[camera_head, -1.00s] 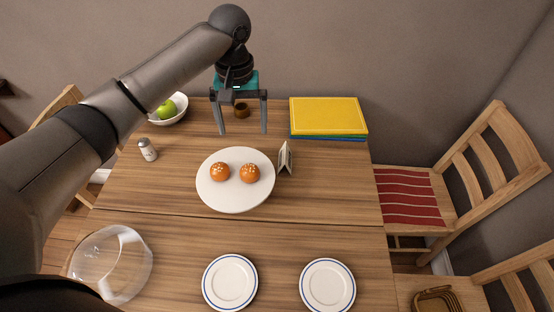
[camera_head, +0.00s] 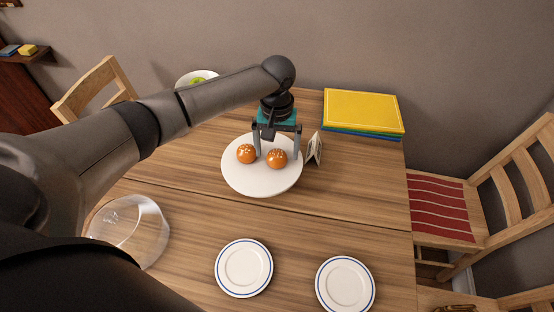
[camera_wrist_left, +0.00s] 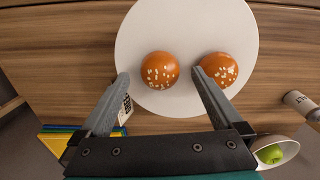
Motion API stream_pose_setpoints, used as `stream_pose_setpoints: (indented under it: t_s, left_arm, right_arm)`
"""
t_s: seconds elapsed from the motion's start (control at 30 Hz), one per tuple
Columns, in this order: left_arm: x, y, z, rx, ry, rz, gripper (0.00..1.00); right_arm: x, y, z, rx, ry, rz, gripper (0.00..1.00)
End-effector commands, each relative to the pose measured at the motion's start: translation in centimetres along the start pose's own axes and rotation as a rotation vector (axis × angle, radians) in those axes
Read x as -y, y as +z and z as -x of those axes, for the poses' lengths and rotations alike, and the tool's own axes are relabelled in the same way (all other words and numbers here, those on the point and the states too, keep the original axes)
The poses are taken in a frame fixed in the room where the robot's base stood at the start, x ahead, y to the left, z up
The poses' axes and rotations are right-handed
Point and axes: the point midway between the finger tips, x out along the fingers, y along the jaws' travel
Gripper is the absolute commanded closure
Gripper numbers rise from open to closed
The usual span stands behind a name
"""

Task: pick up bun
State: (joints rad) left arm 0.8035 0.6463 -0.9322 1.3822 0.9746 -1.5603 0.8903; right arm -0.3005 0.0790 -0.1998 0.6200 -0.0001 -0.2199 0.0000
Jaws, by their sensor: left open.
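Two round orange-brown buns with pale seeds lie side by side on a white plate (camera_head: 262,187). The left bun (camera_head: 246,154) and the right bun (camera_head: 277,159) show in the head view. My left gripper (camera_head: 277,156) is open, pointing down over the right bun, with a finger on each side of it. In the left wrist view that same bun (camera_wrist_left: 159,70) sits between the open fingertips (camera_wrist_left: 160,76), and the other bun (camera_wrist_left: 219,69) is close beside one fingertip. I cannot tell whether the fingers touch the buns. My right gripper is not in view.
A small folded card (camera_head: 315,148) stands right of the plate. Yellow, blue and green boards (camera_head: 363,110) lie behind it. Two blue-rimmed plates (camera_head: 244,268) and (camera_head: 345,285) are in front, and a clear bowl (camera_head: 132,230) at left. A white bowl (camera_head: 197,77) holds a green apple.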

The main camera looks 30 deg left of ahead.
Motion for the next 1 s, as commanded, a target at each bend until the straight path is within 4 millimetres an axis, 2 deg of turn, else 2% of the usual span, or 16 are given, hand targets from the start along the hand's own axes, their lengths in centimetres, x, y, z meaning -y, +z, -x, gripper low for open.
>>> stream_pose_setpoints:
  t_s: [0.03, 0.13, 0.4, 1.0]
  left_arm:
    - [0.01, -0.02, -0.84, 0.000, 0.000, 0.001, 0.00]
    - [0.03, -0.04, -1.52, -0.001, 0.000, 0.000, 0.00]
    - [0.02, -0.05, -1.56, -0.002, 0.000, -0.001, 0.02]
    - [0.03, -0.06, -1.53, -0.002, 0.000, 0.000, 0.70]
  right_arm:
    - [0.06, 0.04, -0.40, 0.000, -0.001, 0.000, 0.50]
    - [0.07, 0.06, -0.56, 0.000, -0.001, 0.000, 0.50]
    - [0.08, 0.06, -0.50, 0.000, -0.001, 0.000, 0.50]
    - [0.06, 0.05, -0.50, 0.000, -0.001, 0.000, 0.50]
